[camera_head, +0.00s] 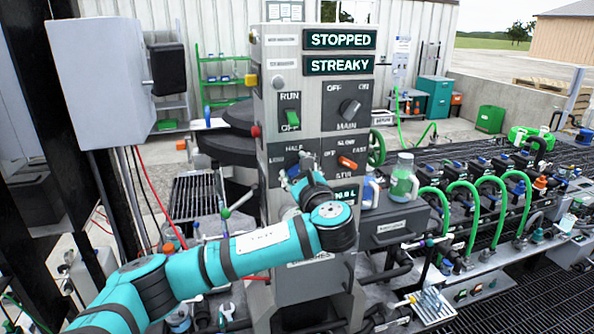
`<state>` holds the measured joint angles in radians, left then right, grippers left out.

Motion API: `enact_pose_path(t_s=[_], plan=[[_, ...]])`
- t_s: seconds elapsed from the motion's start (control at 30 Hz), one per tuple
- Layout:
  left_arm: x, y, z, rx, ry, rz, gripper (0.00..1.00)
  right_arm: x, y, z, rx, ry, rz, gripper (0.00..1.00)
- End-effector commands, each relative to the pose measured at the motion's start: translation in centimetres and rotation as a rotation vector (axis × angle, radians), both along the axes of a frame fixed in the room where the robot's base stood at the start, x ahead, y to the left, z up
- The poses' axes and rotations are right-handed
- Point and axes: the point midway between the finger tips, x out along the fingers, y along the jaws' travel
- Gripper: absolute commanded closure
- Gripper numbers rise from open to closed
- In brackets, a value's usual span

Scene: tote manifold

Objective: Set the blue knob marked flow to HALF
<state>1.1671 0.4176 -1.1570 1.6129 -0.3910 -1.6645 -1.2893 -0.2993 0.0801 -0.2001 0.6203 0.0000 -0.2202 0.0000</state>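The grey control column (266,130) stands in the middle. Its lower left panel (292,143) carries the words HALF and LOW. My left gripper (297,172) is right in front of this panel, at the end of the teal arm. Its fingers are small and partly covered by the wrist, so I cannot tell whether they are open, shut or touching the knob. My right gripper does not show.
Beside that panel is an orange speed knob (347,162). Above are a black MAIN knob (349,109), a green RUN switch (292,118) and signs reading STOPPED (340,39) and STREAKY (339,64). A green-filled jug (404,178) and green hoses (463,205) stand at right.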

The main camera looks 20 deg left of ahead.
Motion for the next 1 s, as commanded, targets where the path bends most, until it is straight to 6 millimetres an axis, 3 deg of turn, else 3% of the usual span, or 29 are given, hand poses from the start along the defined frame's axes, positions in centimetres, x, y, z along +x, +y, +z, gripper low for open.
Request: enact_pose_path(t_s=[0.17,0.57,1.0], plan=[[0.0,0.0,0.0,0.001,0.001,0.001,0.89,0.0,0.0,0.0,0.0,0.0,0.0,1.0],[-0.1,0.0,-0.5,-0.081,-0.052,0.0,0.89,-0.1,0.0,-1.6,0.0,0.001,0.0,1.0],[-0.1,0.1,-1.0,-0.394,-0.264,0.0,0.89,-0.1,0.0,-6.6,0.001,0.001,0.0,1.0]])
